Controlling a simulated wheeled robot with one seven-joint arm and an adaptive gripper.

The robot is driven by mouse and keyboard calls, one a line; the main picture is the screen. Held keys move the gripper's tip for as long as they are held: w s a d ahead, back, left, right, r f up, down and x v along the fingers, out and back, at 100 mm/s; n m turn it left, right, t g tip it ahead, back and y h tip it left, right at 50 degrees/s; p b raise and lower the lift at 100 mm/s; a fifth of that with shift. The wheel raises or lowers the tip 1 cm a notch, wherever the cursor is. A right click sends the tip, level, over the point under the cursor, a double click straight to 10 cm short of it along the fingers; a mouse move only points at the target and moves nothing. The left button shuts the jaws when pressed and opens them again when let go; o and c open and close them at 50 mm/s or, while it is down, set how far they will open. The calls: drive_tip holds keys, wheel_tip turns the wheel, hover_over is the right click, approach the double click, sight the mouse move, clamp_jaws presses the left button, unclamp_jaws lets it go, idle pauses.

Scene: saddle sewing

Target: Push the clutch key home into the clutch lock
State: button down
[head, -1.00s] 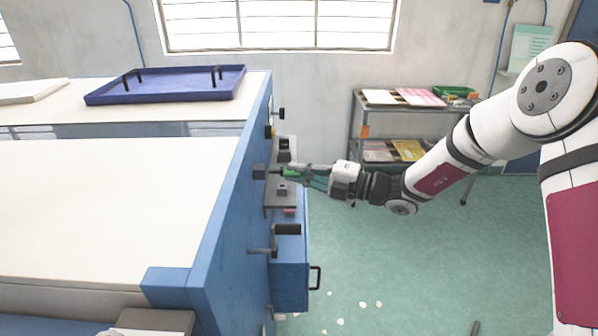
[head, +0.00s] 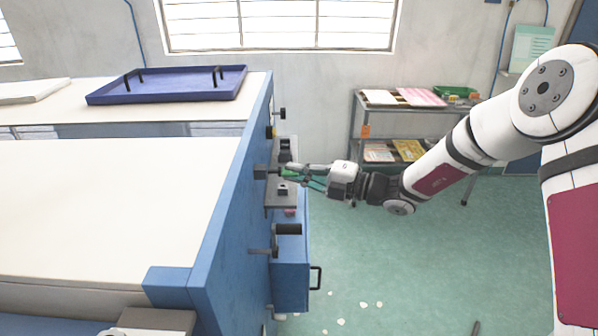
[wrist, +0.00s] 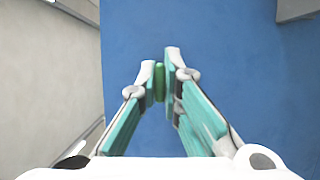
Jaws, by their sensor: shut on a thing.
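The clutch key, with a green grip (head: 289,173), is held level at the side of the blue machine. The green grip also shows in the wrist view (wrist: 159,84), pinched between the two fingertips. My gripper (head: 300,175) is shut on it and points left at the blue panel. The key's front end reaches to or very near the block. I cannot tell how deep it sits, and the lock's opening is hidden from both views.
A grey shelf plate (head: 282,198) with small dark blocks lies around and below the gripper. A black crank handle (head: 287,229) and a blue box (head: 290,270) are nearer. A rack with papers (head: 405,125) stands behind the arm. The green floor to the right is mostly clear.

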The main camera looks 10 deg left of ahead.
drive_tip(key=shift+s+a, duration=0.2)
drive_tip(key=shift+a, duration=0.5)
drive_tip(key=shift+s+a, duration=0.2)
drive_tip(key=shift+a, duration=0.45)
drive_tip(key=c, duration=1.7)
unclamp_jaws()
drive_tip(key=d, duration=0.4)
drive_tip(key=s+d, duration=0.1)
drive_tip(key=d, duration=0.7)
drive_tip(key=shift+s, duration=0.3)
drive_tip(key=shift+a, duration=0.1)
